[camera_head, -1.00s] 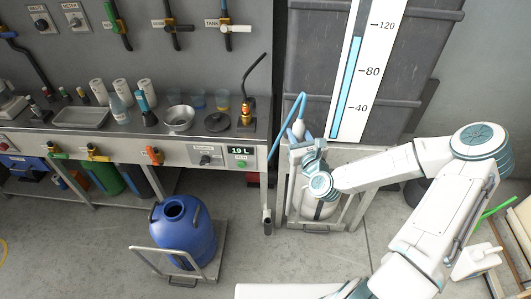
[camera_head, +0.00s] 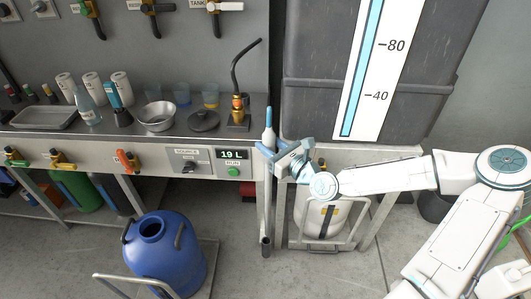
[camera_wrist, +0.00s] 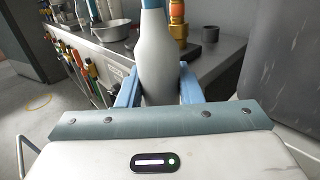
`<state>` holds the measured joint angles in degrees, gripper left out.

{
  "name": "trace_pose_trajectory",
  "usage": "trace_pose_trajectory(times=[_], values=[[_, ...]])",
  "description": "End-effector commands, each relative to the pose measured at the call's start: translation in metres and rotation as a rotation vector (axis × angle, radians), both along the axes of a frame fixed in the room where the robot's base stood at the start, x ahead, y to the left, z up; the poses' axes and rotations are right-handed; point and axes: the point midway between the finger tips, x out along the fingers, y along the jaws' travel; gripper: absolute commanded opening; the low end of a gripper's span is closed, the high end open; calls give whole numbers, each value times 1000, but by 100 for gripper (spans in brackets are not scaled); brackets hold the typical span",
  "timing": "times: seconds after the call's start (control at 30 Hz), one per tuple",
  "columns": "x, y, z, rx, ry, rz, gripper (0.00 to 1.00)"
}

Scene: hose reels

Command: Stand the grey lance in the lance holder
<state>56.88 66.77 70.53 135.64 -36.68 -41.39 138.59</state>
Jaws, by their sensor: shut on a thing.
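My gripper (camera_head: 275,151) is beside the right front corner of the bench. It is shut on the grey lance (camera_head: 269,135), whose pale grey, bottle-shaped body and blue top point upward. In the wrist view the grey lance (camera_wrist: 155,55) stands between the two blue fingers (camera_wrist: 158,90), and its lower end is hidden. An upright grey tube (camera_head: 266,215) with a dark lower end runs down at the bench corner below my gripper. It may be the lance holder; I cannot tell for sure.
The bench (camera_head: 150,160) carries a metal bowl (camera_head: 156,116), cups and a brass fitting with a bent black pipe (camera_head: 238,105). A blue drum (camera_head: 165,255) stands on a trolley in front. A dark tank (camera_head: 440,50) with a level scale stands behind my arm.

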Motion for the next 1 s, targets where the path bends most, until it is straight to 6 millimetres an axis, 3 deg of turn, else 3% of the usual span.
trace_pose_trajectory(times=[0.33,0.7,1.0], values=[[-7,15,-5,1,-2,47,0],[-9,16,-3,4,2,50,0],[-9,15,-31,2,1,49,0]])
